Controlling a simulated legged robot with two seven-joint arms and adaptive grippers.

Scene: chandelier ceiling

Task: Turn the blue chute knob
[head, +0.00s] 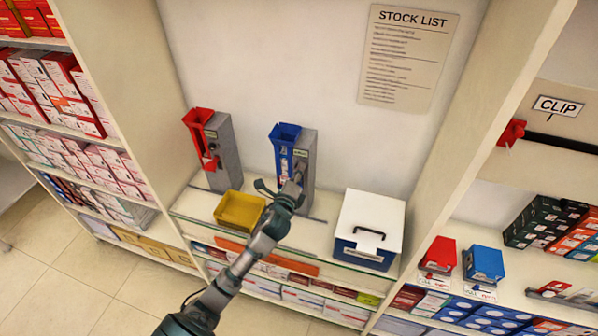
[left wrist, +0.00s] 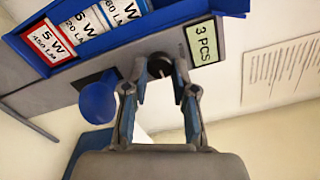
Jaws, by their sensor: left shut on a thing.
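The blue chute (head: 282,148) stands on the counter against a grey upright housing, right of the red chute. In the left wrist view the blue chute (left wrist: 75,35) shows tilted, with a "3 PCS" label (left wrist: 203,43). Its dark round knob (left wrist: 160,66) sits beside that label. My left gripper (left wrist: 160,80) is shut on the knob, one finger on each side. In the head view my left gripper (head: 282,188) is in front of the blue chute's housing and hides part of it. A round blue part (left wrist: 98,102) lies left of the fingers. My right gripper is not in view.
The red chute (head: 202,140) stands to the left. A yellow bin (head: 238,211) is left of my arm, and a white-lidded box (head: 370,222) with a dark handle is to the right. Stocked shelves flank both sides. A stock list (head: 408,55) hangs on the wall.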

